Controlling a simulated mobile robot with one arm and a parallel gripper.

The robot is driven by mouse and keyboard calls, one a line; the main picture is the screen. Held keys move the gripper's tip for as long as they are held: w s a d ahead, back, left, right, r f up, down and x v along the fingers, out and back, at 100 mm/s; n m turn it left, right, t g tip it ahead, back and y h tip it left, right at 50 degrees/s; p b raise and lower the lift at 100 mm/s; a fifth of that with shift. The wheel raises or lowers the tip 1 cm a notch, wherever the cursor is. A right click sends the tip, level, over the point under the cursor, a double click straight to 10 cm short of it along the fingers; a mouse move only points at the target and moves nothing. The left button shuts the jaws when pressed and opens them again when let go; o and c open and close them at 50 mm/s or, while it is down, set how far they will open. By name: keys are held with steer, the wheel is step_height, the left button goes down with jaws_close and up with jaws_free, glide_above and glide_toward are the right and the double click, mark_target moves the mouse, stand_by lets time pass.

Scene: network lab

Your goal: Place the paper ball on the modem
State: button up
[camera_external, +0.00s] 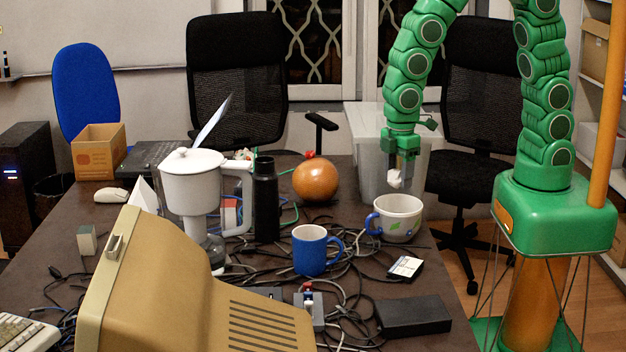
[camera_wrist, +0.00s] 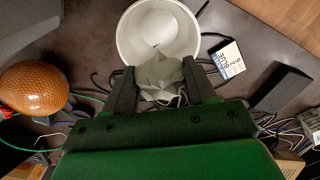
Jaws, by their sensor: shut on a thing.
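The crumpled white paper ball (camera_external: 396,181) is held between the fingers of my gripper (camera_external: 400,166), just above the large white cup with a blue handle (camera_external: 398,231). In the wrist view the paper ball (camera_wrist: 158,80) sits between both fingers of my gripper (camera_wrist: 159,88) and overlaps the near rim of the white cup (camera_wrist: 192,40). A flat black box (camera_external: 412,315), which may be the modem, lies at the table's front right, apart from my gripper. It also shows at the right of the wrist view (camera_wrist: 283,88).
A small white card (camera_external: 406,267) lies between cup and black box. A beige monitor (camera_external: 180,290) fills the front left.

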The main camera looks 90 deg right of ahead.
steer(key=s+a+r+n, duration=0.1)
steer(key=s+a+n, duration=0.3)
steer(key=a, duration=1)
steer(key=s+a+r+n, duration=0.2)
steer(key=s+a+n, duration=0.15)
steer(key=a, duration=1.05)
glide_above(412, 310)
steer(key=f, duration=0.9)
steer(key=shift+s+d+f, duration=0.25)
steer(key=shift+s, duration=0.05)
steer(key=shift+w+a+f, duration=0.15)
steer(key=shift+a+f, duration=0.05)
steer(key=shift+f, duration=1.75)
steer(key=shift+f, duration=0.1)
steer(key=o, duration=1)
